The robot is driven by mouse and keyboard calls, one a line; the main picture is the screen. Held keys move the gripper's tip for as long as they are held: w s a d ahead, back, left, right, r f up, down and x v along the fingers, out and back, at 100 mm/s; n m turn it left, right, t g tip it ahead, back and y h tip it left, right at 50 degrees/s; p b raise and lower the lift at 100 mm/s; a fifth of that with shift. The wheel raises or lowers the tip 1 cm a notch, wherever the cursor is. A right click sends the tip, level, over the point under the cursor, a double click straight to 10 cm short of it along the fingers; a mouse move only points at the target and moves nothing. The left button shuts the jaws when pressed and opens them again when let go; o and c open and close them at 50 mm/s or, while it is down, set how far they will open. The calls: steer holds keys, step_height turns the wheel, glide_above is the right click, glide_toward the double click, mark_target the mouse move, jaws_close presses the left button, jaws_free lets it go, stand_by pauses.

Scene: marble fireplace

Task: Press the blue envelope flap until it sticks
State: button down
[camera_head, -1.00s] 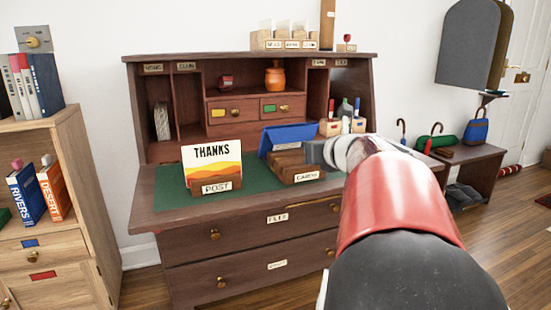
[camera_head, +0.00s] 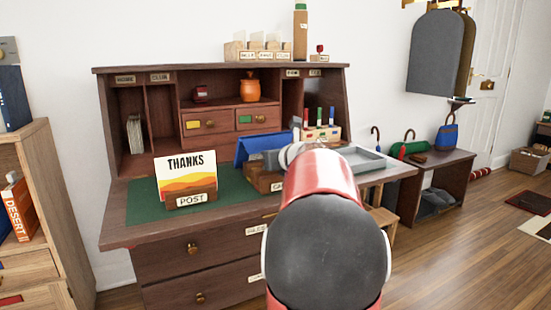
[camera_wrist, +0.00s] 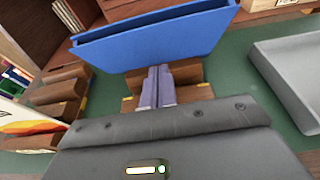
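The blue envelope (camera_head: 258,146) stands leaning in a wooden holder (camera_head: 262,178) on the desk's green mat. In the wrist view the blue envelope (camera_wrist: 160,35) shows as a wide panel with a folded upper edge just beyond my fingertips. My gripper (camera_wrist: 159,72) has its two fingers side by side with nothing seen between them. The fingers point at the envelope's lower edge; whether they touch it I cannot tell. In the head view my red and black arm hides most of the gripper and the front of the holder.
A THANKS card in a POST holder (camera_head: 191,200) stands left of the envelope. A grey tray (camera_head: 362,160) lies on the right of the desk. A box with coloured markers (camera_head: 320,134) stands behind. The green mat (camera_head: 145,200) is bare at the left.

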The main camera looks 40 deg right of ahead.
mark_target(269, 146)
steer(key=shift+w+d+r+p, duration=0.15)
steer(key=shift+w+r+p, duration=0.3)
steer(key=shift+w+p, duration=0.2)
steer(key=shift+w+d+r+p, duration=0.2)
steer(key=shift+w+r+p, duration=0.3)
steer(key=shift+w, duration=0.3)
steer(key=shift+w+d+r+p, duration=0.15)
steer(key=shift+w+r+p, duration=0.2)
steer(key=shift+w+p, duration=0.35)
stand_by(0.8)
steer(key=shift+s+a+f+b, duration=0.1)
steer(key=shift+s+f+b, duration=0.2)
steer(key=shift+b, duration=0.1)
steer(key=shift+s+a+f+b, duration=0.15)
steer(key=shift+s+f+b, duration=0.2)
steer(key=shift+s+b, duration=0.2)
steer(key=shift+s+a+f+b, duration=0.1)
steer(key=shift+s+f+b, duration=0.3)
steer(key=shift+s, duration=0.3)
steer(key=shift+s+a+f+b, duration=0.15)
steer(key=shift+s+f+b, duration=0.1)
steer(key=shift+s+b, duration=0.35)
steer(key=shift+r, duration=0.15)
step_height(269, 146, up, 8)
steer(key=p, duration=0.7)
steer(key=shift+a, duration=0.1)
